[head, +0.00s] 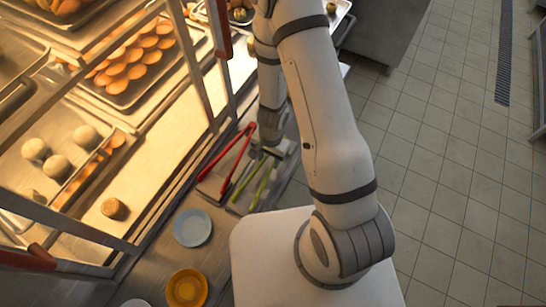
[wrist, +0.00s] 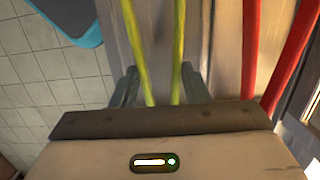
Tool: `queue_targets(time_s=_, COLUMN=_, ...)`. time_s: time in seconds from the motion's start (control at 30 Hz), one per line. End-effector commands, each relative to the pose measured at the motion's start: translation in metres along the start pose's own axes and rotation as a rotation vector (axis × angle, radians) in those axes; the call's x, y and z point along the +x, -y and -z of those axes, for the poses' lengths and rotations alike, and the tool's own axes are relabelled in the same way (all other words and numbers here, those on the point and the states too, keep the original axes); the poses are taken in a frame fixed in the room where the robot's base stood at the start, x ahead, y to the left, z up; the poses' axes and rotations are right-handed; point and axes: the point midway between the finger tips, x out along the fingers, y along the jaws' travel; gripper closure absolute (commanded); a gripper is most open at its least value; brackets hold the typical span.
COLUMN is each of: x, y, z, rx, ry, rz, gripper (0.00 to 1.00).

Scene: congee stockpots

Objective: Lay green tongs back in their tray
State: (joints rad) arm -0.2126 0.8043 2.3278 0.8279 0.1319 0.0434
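The green tongs (head: 264,183) lie under and in front of my gripper (head: 275,150), their two arms spreading toward the near left in the head view. A shallow metal tray (head: 235,208) is below the tongs. I cannot tell whether the tongs touch it. My wrist hides their far end.
Red tongs (head: 228,185) lie just left of the green ones, and also show in the wrist view (wrist: 290,60). A heated food case (head: 130,190) borders the counter left. Tiled floor (head: 450,170) is clear right.

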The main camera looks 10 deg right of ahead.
Motion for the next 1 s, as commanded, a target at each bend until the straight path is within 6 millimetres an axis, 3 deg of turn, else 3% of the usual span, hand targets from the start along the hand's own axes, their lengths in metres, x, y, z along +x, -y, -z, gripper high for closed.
queue_targets(time_s=0.07, x=-0.001, y=0.000, z=0.000, rx=0.000, ry=0.000, rz=0.000, gripper=0.62)
queue_targets(time_s=0.4, x=-0.001, y=0.000, z=0.000, rx=0.001, ry=0.000, rz=0.000, gripper=0.33)
queue_targets(time_s=0.67, x=-0.003, y=0.000, z=0.000, rx=0.001, ry=0.000, rz=0.000, gripper=0.33)
queue_targets(time_s=1.0, x=-0.050, y=0.000, z=-0.001, rx=-0.001, ry=-0.002, rz=0.002, gripper=0.33)
